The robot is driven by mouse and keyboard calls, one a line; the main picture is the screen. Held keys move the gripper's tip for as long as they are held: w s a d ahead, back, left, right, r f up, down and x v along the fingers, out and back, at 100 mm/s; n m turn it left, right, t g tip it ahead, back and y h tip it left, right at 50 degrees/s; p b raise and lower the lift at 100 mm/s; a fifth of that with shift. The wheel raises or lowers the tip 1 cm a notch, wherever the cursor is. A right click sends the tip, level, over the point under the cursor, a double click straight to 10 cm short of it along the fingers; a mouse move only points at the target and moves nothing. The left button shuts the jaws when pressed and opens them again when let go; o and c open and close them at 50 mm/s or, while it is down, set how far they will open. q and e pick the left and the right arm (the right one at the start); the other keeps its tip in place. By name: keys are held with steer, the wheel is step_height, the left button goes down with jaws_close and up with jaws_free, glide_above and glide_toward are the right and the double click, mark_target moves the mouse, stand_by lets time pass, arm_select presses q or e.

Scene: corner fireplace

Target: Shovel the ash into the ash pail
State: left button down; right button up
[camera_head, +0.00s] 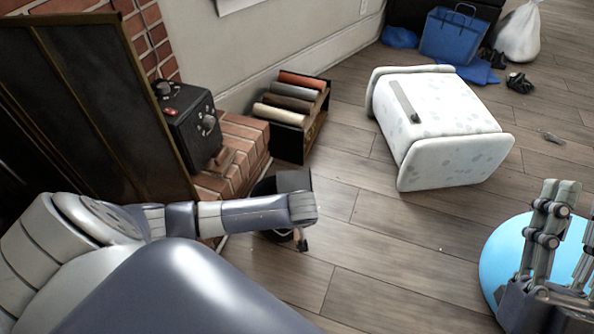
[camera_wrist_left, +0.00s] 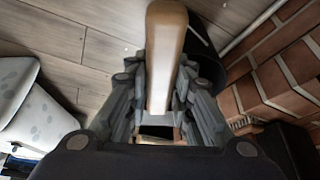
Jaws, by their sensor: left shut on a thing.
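My left gripper (camera_wrist_left: 158,88) is shut on a thick, pale wooden handle (camera_wrist_left: 165,45) in the left wrist view. Whether this handle belongs to a shovel cannot be told, as its other end is hidden. In the head view my left arm passes over a black container (camera_head: 292,181), probably the ash pail, on the floor by the brick hearth. A dark curved surface (camera_wrist_left: 204,54) beside the handle in the wrist view may be the same container. No ash is visible. My right gripper (camera_head: 568,222) is open and empty at the right edge.
A brick hearth (camera_head: 240,143) with a black control box (camera_head: 193,128) and a dark screen (camera_head: 84,110) stands left. A crate of rolls (camera_head: 318,125), a white spotted ottoman (camera_head: 440,115) and a light blue round object (camera_head: 503,262) stand around. The middle floor is clear.

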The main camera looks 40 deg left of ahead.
arm_select(q)
steer(key=shift+r+p, duration=0.65)
steer(key=shift+p, duration=0.05)
steer(key=shift+r+p, duration=0.55)
steer(key=shift+p, duration=0.1)
arm_select(e)
steer(key=w+f+g+h, duration=0.1)
steer(key=w+f+g, duration=0.1)
steer(key=f+g, duration=0.3)
steer(key=w+f+g+h, duration=0.1)
steer(key=w+f+g, duration=0.15)
steer(key=f, duration=0.35)
arm_select(q)
steer(key=shift+r+p, duration=0.95)
steer(key=shift+p, duration=0.25)
arm_select(e)
steer(key=s+d+f+g+h, duration=0.1)
steer(key=f+g, duration=0.2)
steer(key=f, duration=0.3)
steer(key=s+d+f+g+h, duration=0.1)
steer(key=s+d+f+g, duration=0.1)
steer(key=f, duration=0.4)
steer(key=shift+s+m+g+h, duration=0.3)
steer(key=shift+g, duration=0.45)
